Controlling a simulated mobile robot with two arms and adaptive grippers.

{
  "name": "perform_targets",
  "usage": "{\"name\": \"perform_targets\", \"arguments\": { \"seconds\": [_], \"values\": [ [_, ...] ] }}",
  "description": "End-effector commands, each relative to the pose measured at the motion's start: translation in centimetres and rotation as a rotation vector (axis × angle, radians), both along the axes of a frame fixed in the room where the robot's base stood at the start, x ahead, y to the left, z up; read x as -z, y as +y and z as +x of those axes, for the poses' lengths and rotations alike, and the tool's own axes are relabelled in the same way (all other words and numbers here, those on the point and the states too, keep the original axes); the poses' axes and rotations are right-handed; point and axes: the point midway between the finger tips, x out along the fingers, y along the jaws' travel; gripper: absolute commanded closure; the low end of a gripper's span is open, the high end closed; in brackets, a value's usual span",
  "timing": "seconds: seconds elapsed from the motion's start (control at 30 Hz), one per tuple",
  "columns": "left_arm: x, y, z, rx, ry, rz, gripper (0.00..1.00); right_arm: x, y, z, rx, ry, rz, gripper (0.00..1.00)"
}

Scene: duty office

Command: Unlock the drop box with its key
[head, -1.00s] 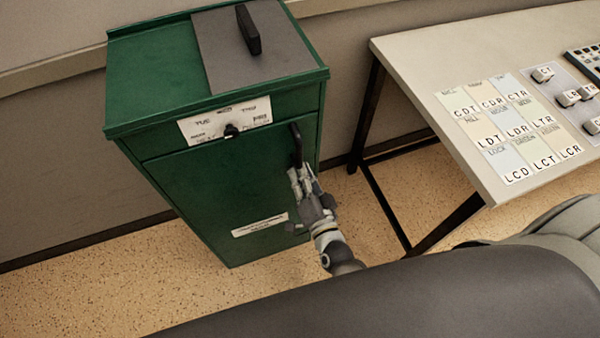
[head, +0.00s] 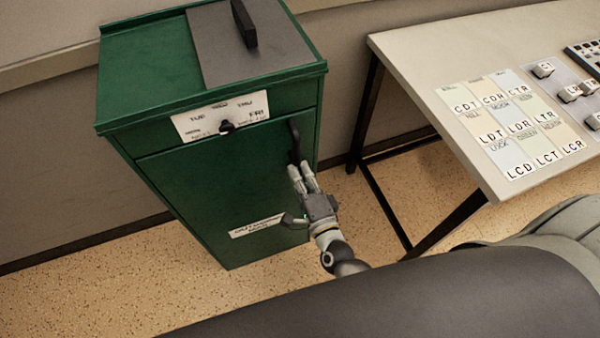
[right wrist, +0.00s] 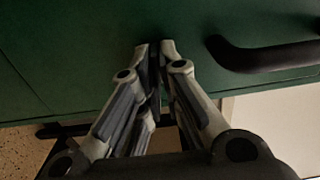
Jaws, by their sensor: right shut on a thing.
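The green drop box (head: 215,195) stands upright against the wall, its front door closed. A black handle (head: 294,142) is at the door's upper right; it also shows at the right in the right wrist view (right wrist: 265,56). My right gripper (head: 299,170) is at the door just below the handle, apart from it in the right wrist view. Its fingers are shut at the green front on a thin dark thing, apparently the key (right wrist: 154,72). The key is mostly hidden by the fingers, and the lock is not visible. My left gripper is not in view.
A grey lid (head: 220,50) with a black grip tops the box. A desk (head: 420,50) with lettered cards stands right, and a dark chair back (head: 430,300) fills the foreground.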

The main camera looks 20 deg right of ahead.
Motion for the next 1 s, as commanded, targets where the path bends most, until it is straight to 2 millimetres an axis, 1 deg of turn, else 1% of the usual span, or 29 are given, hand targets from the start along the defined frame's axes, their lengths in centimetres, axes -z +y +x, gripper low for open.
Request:
{"name": "perform_targets", "arguments": {
  "seconds": [0.53, 0.57, 0.6, 0.7, 0.73, 1.0],
  "values": [
    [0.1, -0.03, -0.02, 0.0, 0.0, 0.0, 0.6, 0.05, -0.05, -0.02, 0.001, 0.002, 0.028, 1.0],
    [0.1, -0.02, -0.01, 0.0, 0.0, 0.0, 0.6, 0.05, -0.05, -0.02, 0.001, 0.002, 0.028, 0.93],
    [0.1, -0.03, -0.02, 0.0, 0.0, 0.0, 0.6, 0.05, -0.05, -0.02, 0.001, 0.002, 0.028, 0.87],
    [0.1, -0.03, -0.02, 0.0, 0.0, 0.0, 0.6, 0.05, -0.04, -0.02, 0.001, 0.002, 0.027, 0.74],
    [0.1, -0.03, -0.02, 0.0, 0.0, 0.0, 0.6, 0.05, -0.04, -0.02, 0.001, 0.002, 0.027, 0.72],
    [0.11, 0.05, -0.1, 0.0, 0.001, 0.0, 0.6, 0.05, -0.01, -0.04, 0.0, 0.002, 0.026, 0.72]
  ]
}}
